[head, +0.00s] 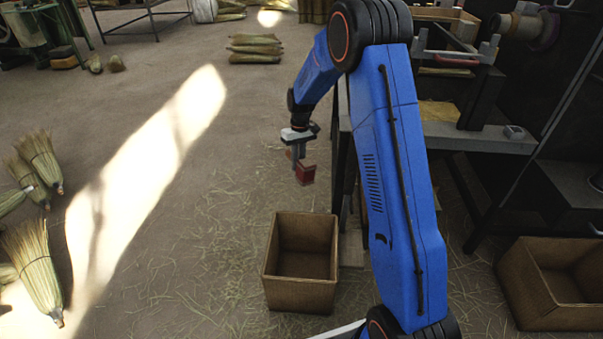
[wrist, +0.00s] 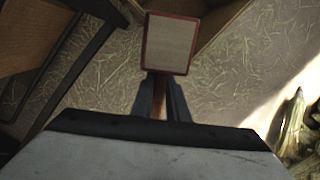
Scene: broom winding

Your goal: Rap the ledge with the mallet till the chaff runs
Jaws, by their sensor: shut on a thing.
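My gripper (head: 297,150) hangs above the floor to the left of the workbench and is shut on the mallet. In the head view the mallet's red head (head: 306,175) shows just below the fingers. In the wrist view the two dark fingers (wrist: 161,98) close on the brown handle, and the pale, red-edged face of the mallet (wrist: 168,45) is beyond them. A grey ledge (head: 478,138) runs along the bench on the right, partly hidden behind my blue arm. The mallet is apart from it. I cannot make out running chaff.
An open, empty-looking brown box (head: 284,292) stands on the floor below the mallet. Another box (head: 525,290) stands at the lower right. Brooms (head: 40,265) lie at the left, and more bundles (head: 255,48) lie at the back. Straw litters the otherwise clear floor between.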

